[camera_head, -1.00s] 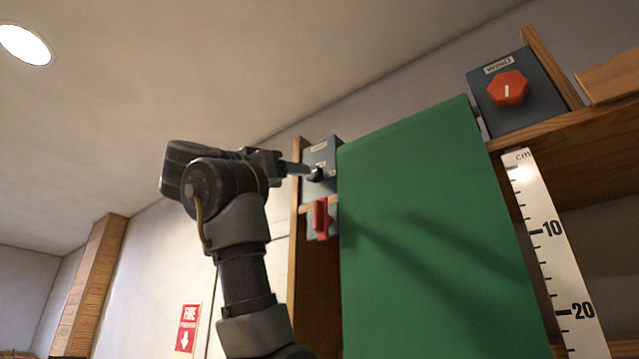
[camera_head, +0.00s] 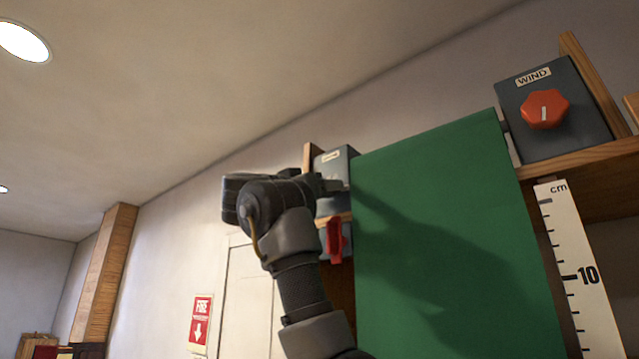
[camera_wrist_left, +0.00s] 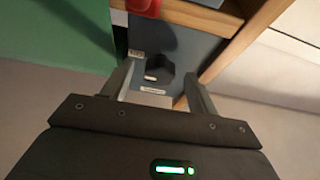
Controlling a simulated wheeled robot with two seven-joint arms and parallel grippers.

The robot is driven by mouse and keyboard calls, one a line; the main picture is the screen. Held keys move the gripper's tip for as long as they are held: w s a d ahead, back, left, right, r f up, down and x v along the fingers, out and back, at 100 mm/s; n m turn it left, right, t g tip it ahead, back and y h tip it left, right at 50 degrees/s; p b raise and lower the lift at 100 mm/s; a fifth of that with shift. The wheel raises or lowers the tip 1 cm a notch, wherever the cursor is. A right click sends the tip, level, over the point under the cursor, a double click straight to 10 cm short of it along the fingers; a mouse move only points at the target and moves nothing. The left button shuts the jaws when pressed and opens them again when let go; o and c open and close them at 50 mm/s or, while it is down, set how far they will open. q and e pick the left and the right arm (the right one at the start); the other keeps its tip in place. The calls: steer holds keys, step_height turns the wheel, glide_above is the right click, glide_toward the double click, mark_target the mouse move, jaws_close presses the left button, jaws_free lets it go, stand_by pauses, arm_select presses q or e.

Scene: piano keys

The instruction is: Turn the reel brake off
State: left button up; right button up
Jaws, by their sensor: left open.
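A dark grey box (camera_head: 340,165) with a small label is mounted on the wooden frame left of the green sheet. In the left wrist view a black knob (camera_wrist_left: 160,65) with a pale pointer mark sits on this box (camera_wrist_left: 190,50), with small labels I cannot read. My left gripper (camera_wrist_left: 162,72) is open, its two fingers on either side of the knob; I cannot tell if they touch it. In the head view my left gripper (camera_head: 331,187) covers the knob. A red lever (camera_head: 334,240) is below the box; its red part (camera_wrist_left: 143,7) shows in the wrist view. My right gripper is out of view.
The green sheet (camera_head: 440,220) hangs close to the right of the box. A grey WIND box (camera_head: 580,125) with an orange knob (camera_head: 545,108) and a cm ruler (camera_head: 575,250) are at the right. A wooden post (camera_wrist_left: 245,40) stands beside the knob's box.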

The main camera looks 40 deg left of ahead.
arm_select(q)
steer(key=shift+w, duration=0.15)
steer(key=c, duration=1)
